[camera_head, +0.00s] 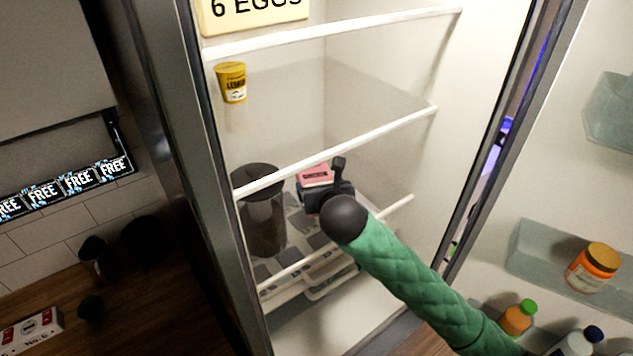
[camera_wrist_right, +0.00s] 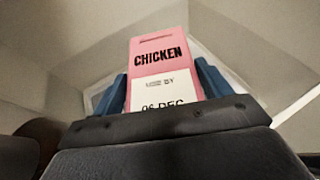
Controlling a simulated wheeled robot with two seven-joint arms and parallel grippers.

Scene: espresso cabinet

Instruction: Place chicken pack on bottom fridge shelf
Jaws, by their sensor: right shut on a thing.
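The pink chicken pack (camera_head: 315,174) is inside the open fridge, in the space between the two lower shelf edges. In the right wrist view the pack (camera_wrist_right: 158,58) shows its "CHICKEN" print and a white date label, upright between the blue fingers. My right gripper (camera_head: 322,190) is shut on it. The bottom shelf (camera_head: 330,245) lies below the pack and gripper; I cannot tell whether the pack touches it. My gripper and forearm hide part of the pack and shelf. My left gripper is not in view.
A dark, see-through pitcher (camera_head: 264,215) stands left of the pack. A yellow lemon cup (camera_head: 232,83) and an egg box (camera_head: 253,12) are higher up. The open door at right holds an orange-lidded jar (camera_head: 594,268) and bottles. A white shelf edge (camera_head: 340,149) runs just above my gripper.

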